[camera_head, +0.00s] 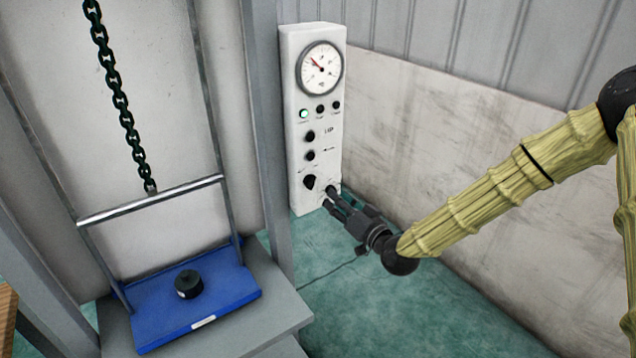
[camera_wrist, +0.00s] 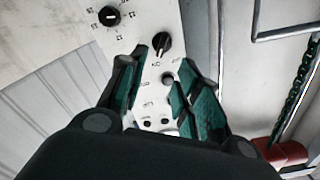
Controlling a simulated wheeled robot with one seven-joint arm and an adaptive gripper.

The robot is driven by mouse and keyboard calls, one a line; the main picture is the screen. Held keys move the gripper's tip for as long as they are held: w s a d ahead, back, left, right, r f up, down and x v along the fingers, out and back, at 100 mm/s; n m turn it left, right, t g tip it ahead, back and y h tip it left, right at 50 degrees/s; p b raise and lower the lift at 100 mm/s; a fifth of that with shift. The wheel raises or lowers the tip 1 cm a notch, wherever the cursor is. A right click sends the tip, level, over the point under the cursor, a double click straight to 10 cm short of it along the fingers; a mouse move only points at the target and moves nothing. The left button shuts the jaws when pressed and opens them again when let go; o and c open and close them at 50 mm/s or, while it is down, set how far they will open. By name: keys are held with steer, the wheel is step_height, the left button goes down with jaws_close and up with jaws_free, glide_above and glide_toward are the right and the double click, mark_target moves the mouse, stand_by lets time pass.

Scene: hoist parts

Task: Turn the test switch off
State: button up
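A white control panel (camera_head: 297,120) stands upright; its labels are too small to read. A black turn knob (camera_head: 309,182), which looks like the test switch, sits low on its face. In the wrist view this knob (camera_wrist: 162,43) shows a pale pointer mark and tilts from the panel's long axis. My gripper (camera_head: 330,198) is in front of the panel's lower right part. In the wrist view my gripper (camera_wrist: 162,68) has its two fingers apart, with the knob and a round black button (camera_wrist: 168,79) visible between or just beyond them. I see no clear contact.
A second knob with a marked scale (camera_wrist: 110,16) is beside the first. Above are a gauge (camera_head: 320,69), a lit green lamp (camera_head: 304,114) and dark lamps. Left stand a grey post (camera_head: 266,120), a chain (camera_head: 124,115) and a blue platform (camera_head: 225,288) with a black weight-like piece (camera_head: 189,284).

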mark_target(315, 182)
steer(key=p+x, duration=0.4)
steer(key=x, duration=0.6)
steer(key=shift+a, duration=0.1)
jaws_close()
